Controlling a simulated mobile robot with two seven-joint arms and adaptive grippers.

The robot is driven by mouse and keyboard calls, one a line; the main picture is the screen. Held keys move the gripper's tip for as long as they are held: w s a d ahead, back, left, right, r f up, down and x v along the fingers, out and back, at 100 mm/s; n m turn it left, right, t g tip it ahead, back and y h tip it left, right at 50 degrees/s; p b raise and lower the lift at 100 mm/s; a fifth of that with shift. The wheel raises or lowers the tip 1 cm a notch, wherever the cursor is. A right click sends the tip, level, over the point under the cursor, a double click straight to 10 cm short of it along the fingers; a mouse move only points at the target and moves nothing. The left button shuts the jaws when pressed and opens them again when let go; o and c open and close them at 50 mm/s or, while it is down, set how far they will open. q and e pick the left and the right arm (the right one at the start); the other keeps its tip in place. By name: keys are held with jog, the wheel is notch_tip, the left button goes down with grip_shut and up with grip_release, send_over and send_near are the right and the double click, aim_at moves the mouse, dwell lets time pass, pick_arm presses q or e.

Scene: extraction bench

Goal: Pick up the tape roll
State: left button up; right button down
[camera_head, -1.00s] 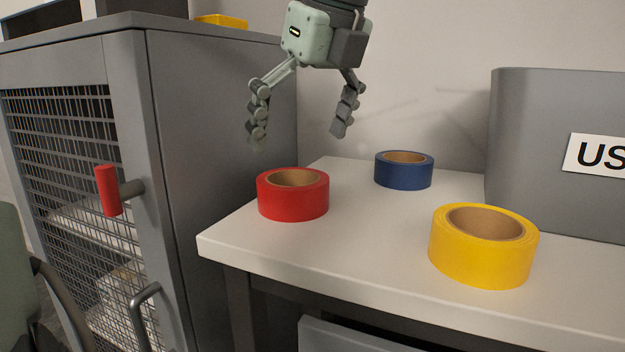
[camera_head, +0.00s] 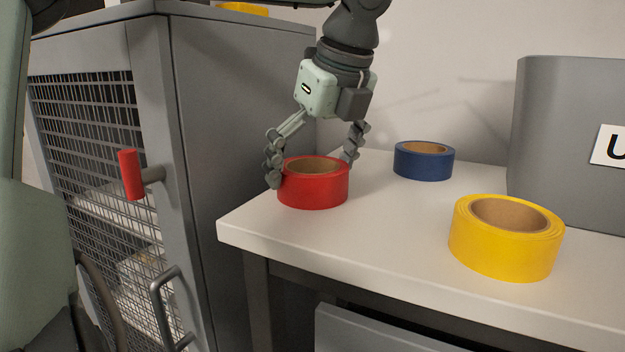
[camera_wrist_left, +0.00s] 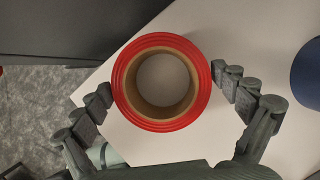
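Three tape rolls stand flat on the white bench top. The red tape roll (camera_head: 313,190) is near the left front corner, the blue one (camera_head: 423,163) farther back, the yellow one (camera_head: 505,250) at the right front. My left gripper (camera_head: 314,172) is low over the red roll, its open fingers on either side of it. In the left wrist view, the red roll (camera_wrist_left: 124,92) lies between the fingertips, very close to both; contact cannot be told for certain. Part of the blue roll (camera_wrist_left: 308,75) shows at the right edge. My right gripper is not in view.
The bench top (camera_head: 400,230) is bare between the rolls. A grey bin (camera_head: 560,130) with a partly visible label stands at the back right. A grey mesh-door cabinet (camera_head: 240,130) with a red handle (camera_head: 131,175) stands close to the bench's left side.

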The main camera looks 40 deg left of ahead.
pick_arm(q)
jog(key=c, duration=0.8)
